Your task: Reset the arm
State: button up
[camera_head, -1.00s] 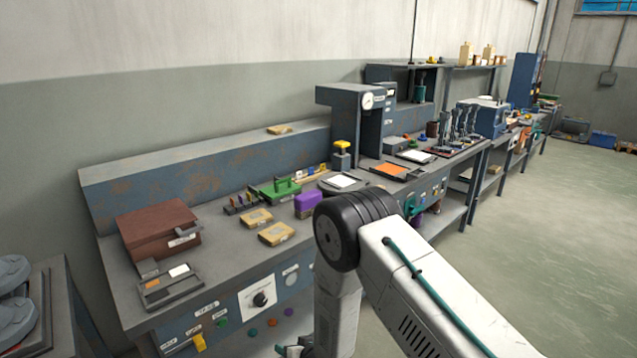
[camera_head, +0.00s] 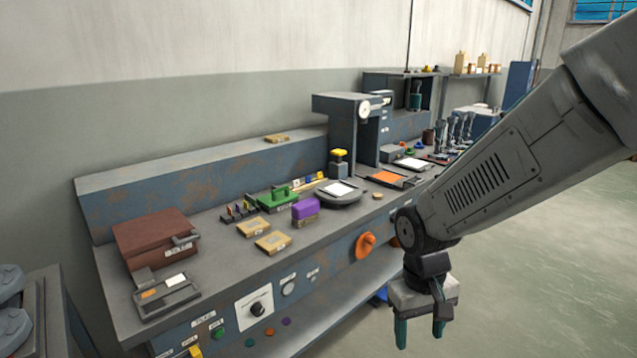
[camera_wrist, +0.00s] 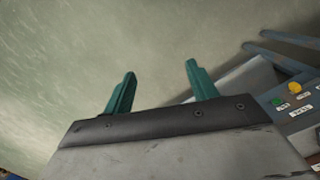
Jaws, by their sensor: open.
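My gripper (camera_head: 420,330) hangs at the end of my arm at the right of the head view, in front of the workbench's front edge and pointing down. Its two green fingers stand apart with nothing between them. In the wrist view the open fingers (camera_wrist: 158,85) show against the bare floor (camera_wrist: 60,50). My arm comes in from the upper right and hides part of the bench's right end.
The workbench (camera_head: 185,228) carries a brown box (camera_head: 150,238), a grey tray (camera_head: 165,297), tan blocks (camera_head: 272,241), a purple block (camera_head: 305,208), a green fixture (camera_head: 277,199) and a press with a gauge (camera_head: 345,125). An orange knob (camera_head: 365,245) juts from its front. Floor at the right is clear.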

jog(key=s+d+r+m+t, duration=0.1)
jog(key=s+d+r, duration=0.3)
jog(key=s+r, duration=0.3)
jog(key=s+d+r+m+t, duration=0.1)
jog(key=s+d+r, duration=0.3)
jog(key=s+r, duration=0.4)
jog(key=shift+s+d+r+m+t+y, duration=0.2)
jog(key=shift+s+r+m+t+y, duration=0.1)
jog(key=shift+s+t+y, duration=0.15)
dwell(1.0)
